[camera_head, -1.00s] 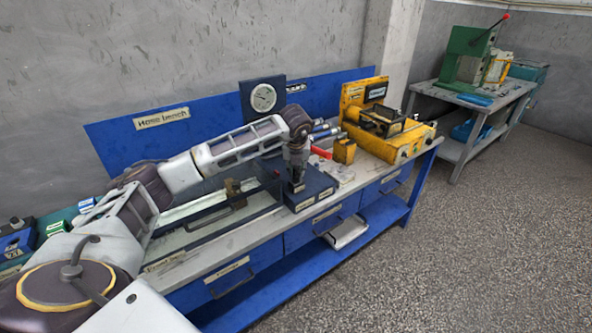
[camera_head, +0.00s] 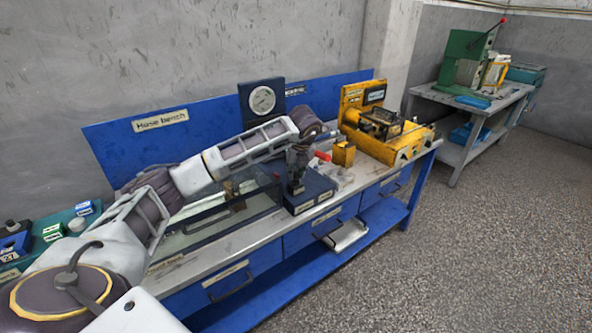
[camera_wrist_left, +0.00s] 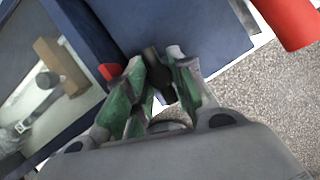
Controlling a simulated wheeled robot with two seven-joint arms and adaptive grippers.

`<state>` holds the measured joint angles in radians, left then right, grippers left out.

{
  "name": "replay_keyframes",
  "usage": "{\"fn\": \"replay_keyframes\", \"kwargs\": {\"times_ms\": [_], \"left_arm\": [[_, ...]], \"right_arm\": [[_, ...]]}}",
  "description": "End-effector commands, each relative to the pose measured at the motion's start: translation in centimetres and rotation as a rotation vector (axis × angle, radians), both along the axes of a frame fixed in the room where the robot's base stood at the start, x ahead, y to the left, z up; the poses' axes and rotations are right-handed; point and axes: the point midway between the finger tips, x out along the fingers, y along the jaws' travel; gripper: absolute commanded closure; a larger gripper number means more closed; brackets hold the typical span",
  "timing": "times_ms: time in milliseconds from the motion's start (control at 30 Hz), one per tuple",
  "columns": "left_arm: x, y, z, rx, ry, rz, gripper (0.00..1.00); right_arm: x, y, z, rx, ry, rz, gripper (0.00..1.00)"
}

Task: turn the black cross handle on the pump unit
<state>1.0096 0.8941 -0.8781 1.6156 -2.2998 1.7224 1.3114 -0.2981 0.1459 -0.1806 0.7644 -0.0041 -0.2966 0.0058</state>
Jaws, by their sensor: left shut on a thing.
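The pump unit is a dark blue block (camera_head: 312,193) on the front part of the hose bench, with a dial gauge (camera_head: 263,100) standing behind. My left gripper (camera_head: 297,188) points down onto the top of this block. In the left wrist view its green-padded fingers (camera_wrist_left: 157,62) are closed around the black cross handle (camera_wrist_left: 156,72), just above the blue surface. Only a short dark part of the handle shows between the fingers; the rest is hidden by them. In the head view the gripper and arm cover the handle. My right gripper is out of view.
A glass-sided tray (camera_head: 215,222) lies left of the block. A yellow machine (camera_head: 385,135) and a small yellow box (camera_head: 344,153) stand to the right. A red part (camera_wrist_left: 290,20) is near the gripper in the left wrist view. A green press (camera_head: 465,60) stands on a farther table.

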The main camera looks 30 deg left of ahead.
Motion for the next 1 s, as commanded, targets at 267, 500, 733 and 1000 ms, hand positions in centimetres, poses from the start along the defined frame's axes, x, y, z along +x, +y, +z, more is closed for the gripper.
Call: {"fn": "replay_keyframes", "kwargs": {"times_ms": [267,500,733,1000], "left_arm": [[0.1,0.0,0.1,0.000,-0.003,-0.001,0.52],[0.0,0.0,0.1,0.000,-0.001,0.000,0.52],[-0.1,-0.2,0.7,0.000,-0.002,-0.002,0.52],[-0.8,-1.0,3.4,-0.001,-0.004,-0.002,0.52]], "right_arm": [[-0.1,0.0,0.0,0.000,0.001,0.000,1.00],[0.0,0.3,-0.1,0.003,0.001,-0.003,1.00],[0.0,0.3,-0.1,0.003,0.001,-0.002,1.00],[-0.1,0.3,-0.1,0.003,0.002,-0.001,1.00]]}}
